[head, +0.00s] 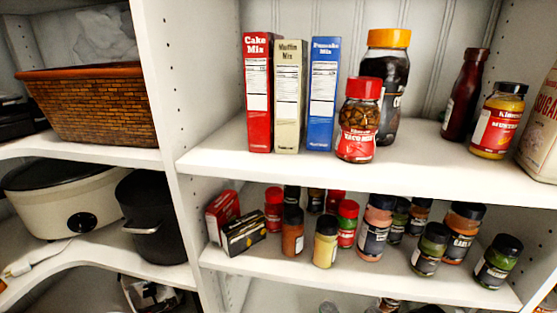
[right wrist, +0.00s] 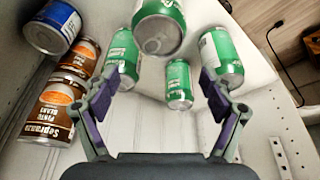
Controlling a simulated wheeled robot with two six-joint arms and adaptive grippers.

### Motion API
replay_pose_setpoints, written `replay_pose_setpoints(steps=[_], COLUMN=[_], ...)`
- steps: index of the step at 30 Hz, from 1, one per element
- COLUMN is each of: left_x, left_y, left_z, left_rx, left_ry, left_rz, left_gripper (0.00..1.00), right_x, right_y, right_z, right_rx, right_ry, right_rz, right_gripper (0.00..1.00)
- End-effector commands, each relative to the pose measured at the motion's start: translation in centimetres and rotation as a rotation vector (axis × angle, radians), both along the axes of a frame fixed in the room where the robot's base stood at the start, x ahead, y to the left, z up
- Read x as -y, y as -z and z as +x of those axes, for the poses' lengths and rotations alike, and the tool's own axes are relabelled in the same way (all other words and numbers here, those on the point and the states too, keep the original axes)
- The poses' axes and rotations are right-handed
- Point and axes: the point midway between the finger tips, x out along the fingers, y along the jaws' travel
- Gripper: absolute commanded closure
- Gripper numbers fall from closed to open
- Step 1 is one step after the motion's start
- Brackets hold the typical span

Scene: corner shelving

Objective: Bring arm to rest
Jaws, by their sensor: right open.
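My right gripper (right wrist: 160,90) shows in the right wrist view, its two purple-padded fingers spread wide with nothing held between them. Several green cans are beyond and around the fingers: one at the top middle (right wrist: 158,28), one by the left finger (right wrist: 123,58), one between the fingers farther off (right wrist: 179,84) and one by the right finger (right wrist: 222,57). The right finger overlaps its can in the picture; I cannot tell whether they touch. Neither gripper shows in the head view.
Brown cans (right wrist: 45,112) and a blue can (right wrist: 52,26) are at the left in the wrist view. In the head view, the upper shelf (head: 290,165) holds boxes and jars, the lower shelf (head: 330,275) spice jars. A wicker basket (head: 90,108) is at the left.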

Motion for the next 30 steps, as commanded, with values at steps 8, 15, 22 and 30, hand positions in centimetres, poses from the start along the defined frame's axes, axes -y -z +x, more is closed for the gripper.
replay_pose_setpoints(steps=[8,15,22,30], left_x=[0.0,0.0,0.0,0.0], left_y=[0.0,0.0,0.0,0.0], left_z=[0.0,0.0,0.0,0.0], left_rx=[0.000,0.000,0.000,0.000], left_ry=[0.000,0.000,0.000,0.000], left_rz=[0.000,0.000,0.000,0.000], left_gripper=[1.00,1.00,1.00,1.00], right_x=[-4.3,-4.2,-3.5,-2.6], right_y=[-1.4,-3.8,2.4,12.0], right_z=[-7.1,-11.4,-10.0,-10.2], right_rx=[-0.009,-0.019,-0.044,-0.086], right_ry=[0.153,0.333,0.328,0.337], right_rz=[-0.043,-0.086,-0.093,-0.096], right_gripper=[0.16,0.16,0.16,0.16])
